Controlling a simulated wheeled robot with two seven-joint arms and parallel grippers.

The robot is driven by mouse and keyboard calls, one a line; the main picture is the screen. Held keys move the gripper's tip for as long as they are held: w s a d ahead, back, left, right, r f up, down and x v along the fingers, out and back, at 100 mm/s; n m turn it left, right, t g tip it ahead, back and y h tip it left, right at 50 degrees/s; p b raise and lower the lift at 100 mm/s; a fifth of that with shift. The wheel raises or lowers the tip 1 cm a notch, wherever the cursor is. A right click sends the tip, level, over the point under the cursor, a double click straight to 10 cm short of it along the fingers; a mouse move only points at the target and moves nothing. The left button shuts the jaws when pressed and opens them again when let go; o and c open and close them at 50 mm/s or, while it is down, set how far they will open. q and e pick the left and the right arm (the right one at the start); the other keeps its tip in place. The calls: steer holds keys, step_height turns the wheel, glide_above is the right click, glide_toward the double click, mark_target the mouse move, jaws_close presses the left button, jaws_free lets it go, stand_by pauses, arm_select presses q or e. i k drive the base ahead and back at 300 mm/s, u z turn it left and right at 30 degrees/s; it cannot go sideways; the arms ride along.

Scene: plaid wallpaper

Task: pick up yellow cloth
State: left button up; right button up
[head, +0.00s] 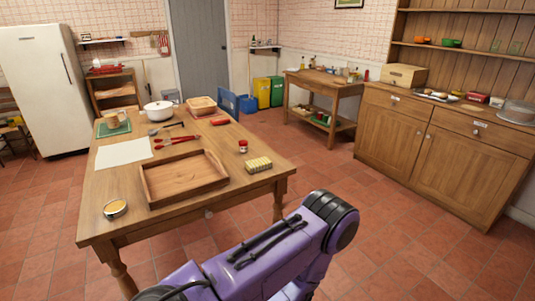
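A small yellow patterned block that looks like a folded yellow cloth (258,164) lies near the right front corner of the wooden table (228,199). Nothing touches it, and it is apart from the tray to its left. A purple arm of mine rises from the bottom of the head view, in front of the table's right corner. Neither of my grippers shows in this view.
On the table are a wooden tray (183,178), a red-lidded jar (243,146), red tongs (177,141), a white sheet (123,152), a white pot (159,110) and a round tin (115,209). A cabinet (440,135) stands right. Floor between is clear.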

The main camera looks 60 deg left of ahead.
mark_target(259, 165)
steer(key=u, duration=0.15)
steer(key=i, duration=1.5)
steer(key=u, duration=0.95)
steer(key=i, duration=0.85)
steer(key=u, duration=0.85)
